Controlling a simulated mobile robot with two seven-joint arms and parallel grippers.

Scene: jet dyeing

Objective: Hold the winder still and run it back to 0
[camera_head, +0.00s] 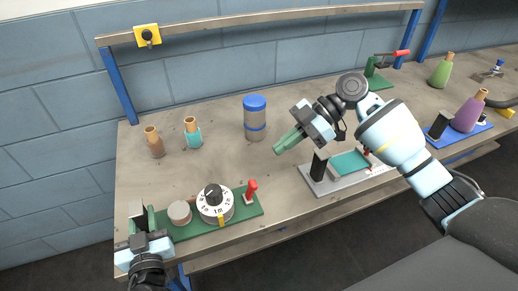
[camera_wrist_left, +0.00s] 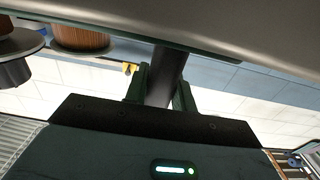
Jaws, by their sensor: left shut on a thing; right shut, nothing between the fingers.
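The winder is a green base (camera_head: 185,228) at the front left of the table. It carries a white numbered dial (camera_head: 215,206) with a black knob (camera_head: 212,193), a yellow pointer mark, a round grey-beige drum (camera_head: 180,212) and a red lever (camera_head: 251,188). My left gripper (camera_head: 147,218) is at the base's left end, shut on a dark post (camera_wrist_left: 164,75), which shows between its green fingers in the left wrist view. The dial reading is too small to be sure of. My right gripper (camera_head: 281,148) is shut and empty above mid-table, right of and behind the dial.
A blue-lidded jar (camera_head: 255,118), a teal bottle (camera_head: 193,133) and a brown bottle (camera_head: 154,142) stand behind the winder. A grey tray fixture (camera_head: 325,184) lies right of it. A green-based crank (camera_head: 376,78) stands at the back right. The table between jar and winder is clear.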

